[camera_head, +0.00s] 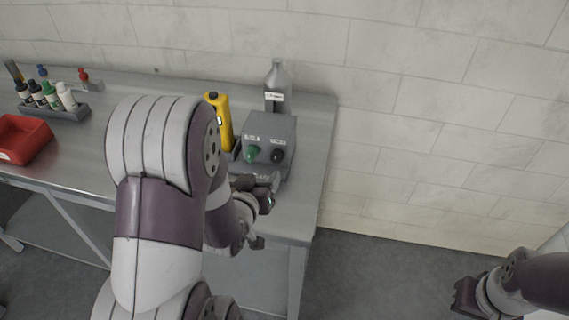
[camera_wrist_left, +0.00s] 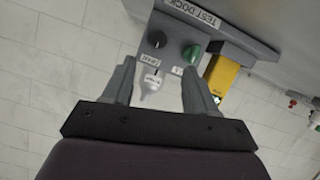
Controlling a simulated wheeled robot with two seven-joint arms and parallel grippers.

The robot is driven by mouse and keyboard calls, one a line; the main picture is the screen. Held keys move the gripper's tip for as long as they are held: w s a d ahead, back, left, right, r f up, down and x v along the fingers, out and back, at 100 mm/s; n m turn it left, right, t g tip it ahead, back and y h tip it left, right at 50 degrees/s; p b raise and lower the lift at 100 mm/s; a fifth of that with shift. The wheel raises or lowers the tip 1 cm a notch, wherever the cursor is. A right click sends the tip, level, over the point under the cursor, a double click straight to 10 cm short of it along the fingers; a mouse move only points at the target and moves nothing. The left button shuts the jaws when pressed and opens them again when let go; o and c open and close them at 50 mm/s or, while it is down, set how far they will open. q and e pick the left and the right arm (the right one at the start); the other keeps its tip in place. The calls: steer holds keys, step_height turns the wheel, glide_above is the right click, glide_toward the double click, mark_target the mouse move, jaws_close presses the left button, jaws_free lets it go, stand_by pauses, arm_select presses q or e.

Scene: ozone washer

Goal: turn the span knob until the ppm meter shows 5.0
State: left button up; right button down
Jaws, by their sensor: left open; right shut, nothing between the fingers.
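A grey box (camera_head: 271,131) on the bench has a green knob (camera_head: 251,154) on the left and a black knob (camera_head: 277,156) on the right. The wrist view shows the green knob (camera_wrist_left: 191,54) and black knob (camera_wrist_left: 157,39) beyond the fingers; their small labels are hard to read. A yellow handheld meter (camera_head: 221,124) stands left of the box; its reading cannot be made out. My left gripper (camera_head: 259,182) is open and empty in front of the box, apart from both knobs. My right gripper (camera_head: 466,298) is shut and empty at lower right, away from the bench.
A grey bottle (camera_head: 277,82) stands behind the box. A rack (camera_head: 62,112) of small bottles and a red bin (camera_head: 28,138) are at the left of the bench. The bench top (camera_head: 318,130) is clear right of the box. My left arm hides the bench's middle.

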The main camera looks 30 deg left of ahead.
mark_target(276, 160)
arm_select(q)
steer(key=x, duration=1.1)
steer(key=shift+d, duration=0.1)
steer(key=c, duration=1)
steer(key=shift+c, duration=0.2)
steer(key=m+y+b, duration=0.1)
steer(key=m, duration=0.1)
steer(key=shift+d+f+m+g+y, duration=0.1)
steer(key=shift+m+g+y, duration=0.2)
steer(key=shift+y, duration=0.1)
steer(key=shift+m+y+b, duration=0.45)
steer(key=shift+m+y, duration=0.45)
steer(key=shift+m, duration=0.4)
